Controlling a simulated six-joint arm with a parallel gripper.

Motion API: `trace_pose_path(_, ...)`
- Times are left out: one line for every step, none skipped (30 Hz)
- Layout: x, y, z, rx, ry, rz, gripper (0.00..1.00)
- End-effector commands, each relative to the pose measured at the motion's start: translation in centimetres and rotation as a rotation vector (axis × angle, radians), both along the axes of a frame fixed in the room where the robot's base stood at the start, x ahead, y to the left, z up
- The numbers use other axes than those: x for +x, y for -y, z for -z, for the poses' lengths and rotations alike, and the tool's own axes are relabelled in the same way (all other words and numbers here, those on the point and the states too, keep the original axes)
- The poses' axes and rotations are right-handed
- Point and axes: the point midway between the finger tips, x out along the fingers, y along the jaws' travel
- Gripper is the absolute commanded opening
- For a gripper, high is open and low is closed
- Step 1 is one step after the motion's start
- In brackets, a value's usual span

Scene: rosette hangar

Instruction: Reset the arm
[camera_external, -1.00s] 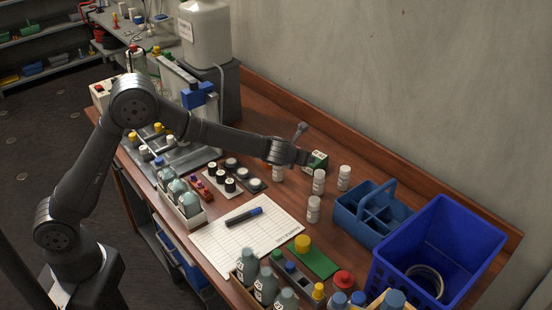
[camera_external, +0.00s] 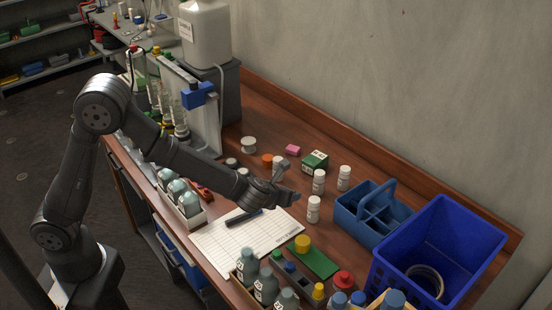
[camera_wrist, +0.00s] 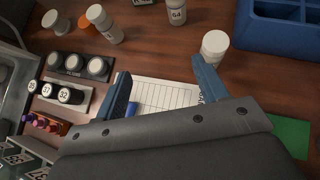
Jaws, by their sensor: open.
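My gripper (camera_external: 288,196) is in the external view above the table, over the far edge of the white gridded sheet (camera_external: 225,255). In the wrist view my gripper (camera_wrist: 160,82) shows its two blue fingers spread apart. Nothing is between the fingertips except the sheet (camera_wrist: 160,95) and table below. A white bottle (camera_wrist: 214,45) stands by the right finger in the wrist view.
White bottles (camera_external: 313,209) stand right of my gripper. A blue divided caddy (camera_external: 372,232) and a blue basket (camera_external: 455,235) are farther right. A green and white box (camera_external: 315,162) stands behind.

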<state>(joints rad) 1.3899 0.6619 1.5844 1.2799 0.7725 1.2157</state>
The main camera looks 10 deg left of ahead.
Motion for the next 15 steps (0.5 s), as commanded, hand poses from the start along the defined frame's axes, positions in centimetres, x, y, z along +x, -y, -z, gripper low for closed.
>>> trace_pose_path(1.1, -0.2, 0.7, 0.004, -0.001, -0.006, 0.66)
trace_pose_path(1.7, -0.2, 1.0, 0.003, -0.001, -0.005, 0.66)
trace_pose_path(2.3, -0.1, 1.5, 0.004, -0.001, -0.004, 0.66)
trace_pose_path(2.9, -0.2, 1.8, 0.003, -0.001, -0.005, 0.66)
trace_pose_path(3.4, -0.2, 2.1, 0.003, -0.001, -0.005, 0.66)
trace_pose_path(4.1, -0.2, 2.5, 0.003, -0.001, -0.005, 0.66)
trace_pose_path(4.6, -0.2, 2.8, 0.004, -0.002, -0.005, 0.66)
trace_pose_path(5.2, -0.2, 3.1, 0.003, -0.001, -0.005, 0.66)
trace_pose_path(5.8, -0.2, 3.5, 0.004, -0.001, -0.004, 0.66)
trace_pose_path(6.3, -0.3, 3.8, 0.003, -0.002, -0.005, 0.66)
trace_pose_path(6.9, -0.3, 4.2, 0.004, -0.001, -0.005, 0.66)
trace_pose_path(7.5, -0.3, 4.5, 0.004, -0.001, -0.004, 0.66)
trace_pose_path(8.0, -0.3, 4.8, 0.002, -0.001, -0.005, 0.66)
trace_pose_path(8.5, -0.3, 5.1, 0.002, -0.001, -0.005, 0.66)
trace_pose_path(9.1, -0.3, 5.5, 0.004, -0.001, -0.004, 0.66)
